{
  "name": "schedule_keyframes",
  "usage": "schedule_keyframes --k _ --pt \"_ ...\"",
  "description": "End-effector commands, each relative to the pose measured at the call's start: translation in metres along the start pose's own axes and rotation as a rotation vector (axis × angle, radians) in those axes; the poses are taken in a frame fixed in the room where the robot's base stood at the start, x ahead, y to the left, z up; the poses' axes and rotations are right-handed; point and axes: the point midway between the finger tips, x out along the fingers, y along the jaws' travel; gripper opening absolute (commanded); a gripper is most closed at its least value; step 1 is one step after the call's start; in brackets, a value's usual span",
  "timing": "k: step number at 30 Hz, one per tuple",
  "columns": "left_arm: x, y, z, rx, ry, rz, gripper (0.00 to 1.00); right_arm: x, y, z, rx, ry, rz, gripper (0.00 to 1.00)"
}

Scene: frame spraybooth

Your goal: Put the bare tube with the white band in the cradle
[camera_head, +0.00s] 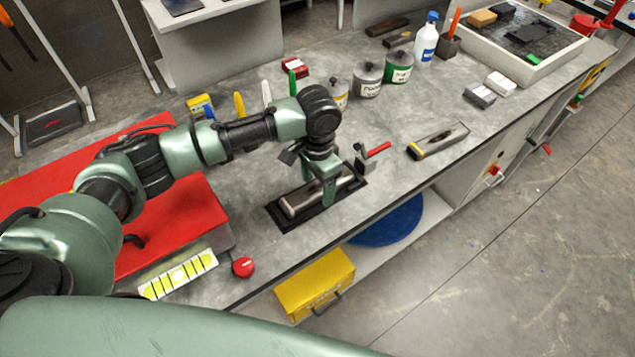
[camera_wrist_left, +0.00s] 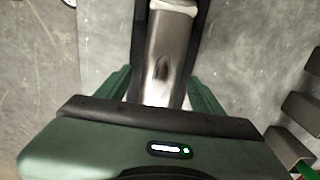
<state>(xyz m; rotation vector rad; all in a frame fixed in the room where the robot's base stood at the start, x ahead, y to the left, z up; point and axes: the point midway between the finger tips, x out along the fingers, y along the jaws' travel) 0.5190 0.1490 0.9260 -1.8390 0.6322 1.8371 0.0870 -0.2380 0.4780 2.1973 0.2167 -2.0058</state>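The bare metal tube with the white band (camera_head: 294,207) lies lengthwise in the black cradle (camera_head: 281,224) on the grey bench. In the left wrist view the tube (camera_wrist_left: 165,60) runs between dark cradle sides, its white band (camera_wrist_left: 174,6) at the top edge and a dark slot in its wall. My left gripper (camera_head: 318,186) is low over the cradle with its fingers on either side of the tube. In the wrist view the fingers (camera_wrist_left: 162,88) are spread, with gaps to the tube. My right gripper is not in view.
A red-handled clamp (camera_head: 374,154) stands close beside the cradle. A second tube with a yellow band (camera_head: 439,141) lies to the right. Cans (camera_head: 367,80) and a spray bottle (camera_head: 426,42) stand behind. A red knob (camera_head: 243,267) sits near the front edge.

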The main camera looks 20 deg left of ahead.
Motion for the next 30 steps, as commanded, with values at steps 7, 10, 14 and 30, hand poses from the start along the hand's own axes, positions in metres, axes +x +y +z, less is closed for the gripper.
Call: schedule_keyframes --k 7,10,14,30 --pt "-0.001 0.000 0.000 0.000 0.000 -0.001 0.67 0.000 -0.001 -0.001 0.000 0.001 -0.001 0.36" --pt "-0.006 0.000 0.000 0.000 0.001 -0.001 0.67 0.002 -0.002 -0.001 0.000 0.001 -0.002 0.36" --pt "-0.024 0.000 -0.001 0.001 0.004 -0.001 0.67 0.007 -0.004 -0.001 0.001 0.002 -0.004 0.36" --pt "-0.118 0.000 -0.001 0.000 0.001 0.000 0.67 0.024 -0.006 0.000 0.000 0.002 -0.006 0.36"
